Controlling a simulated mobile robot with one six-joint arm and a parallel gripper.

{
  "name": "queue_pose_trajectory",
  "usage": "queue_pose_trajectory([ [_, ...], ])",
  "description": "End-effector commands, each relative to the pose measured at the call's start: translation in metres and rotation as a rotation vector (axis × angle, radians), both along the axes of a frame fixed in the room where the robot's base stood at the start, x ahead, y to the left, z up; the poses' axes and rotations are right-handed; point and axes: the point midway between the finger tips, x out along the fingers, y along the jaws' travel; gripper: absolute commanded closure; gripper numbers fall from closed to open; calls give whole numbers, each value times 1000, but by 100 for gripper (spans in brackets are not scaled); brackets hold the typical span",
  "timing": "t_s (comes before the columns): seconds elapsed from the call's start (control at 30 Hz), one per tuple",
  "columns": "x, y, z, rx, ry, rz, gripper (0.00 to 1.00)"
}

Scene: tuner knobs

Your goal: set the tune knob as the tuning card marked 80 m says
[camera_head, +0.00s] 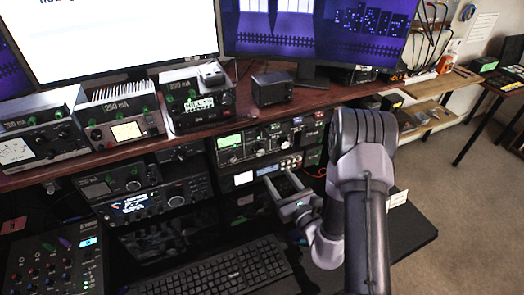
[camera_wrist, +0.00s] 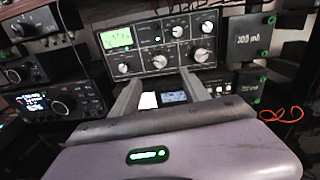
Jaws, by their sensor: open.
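A black radio unit with a green-lit screen and several silver knobs, possibly the tuner, sits on the shelf under the desktop in the head view (camera_head: 230,148) and fills the upper middle of the wrist view (camera_wrist: 140,63). I cannot read its knob labels, so I cannot tell which is the tune knob. My gripper (camera_head: 279,178) is in front of and below this unit, apart from its knobs. In the wrist view its two fingers (camera_wrist: 162,78) are spread and empty. A small white card (camera_head: 397,199) is at the right of the lower desk; no 80 m marking is readable.
Radios labelled in mA (camera_head: 125,120) line the desktop. A second radio with a lit display (camera_head: 145,203) is left of the tuner. A keyboard (camera_head: 215,272) lies below. An orange cable (camera_wrist: 280,114) loops at the right. Open floor (camera_head: 450,210) is at far right.

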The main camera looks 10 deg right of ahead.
Motion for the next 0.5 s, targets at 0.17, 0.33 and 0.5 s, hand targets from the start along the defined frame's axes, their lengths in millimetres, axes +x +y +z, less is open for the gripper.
queue_pose_trajectory([
  [0.17,48,13,0,-2,-5,5,46],
  [0.33,87,23,0,2,-2,3,46],
  [0.5,109,28,0,1,-2,3,46],
])
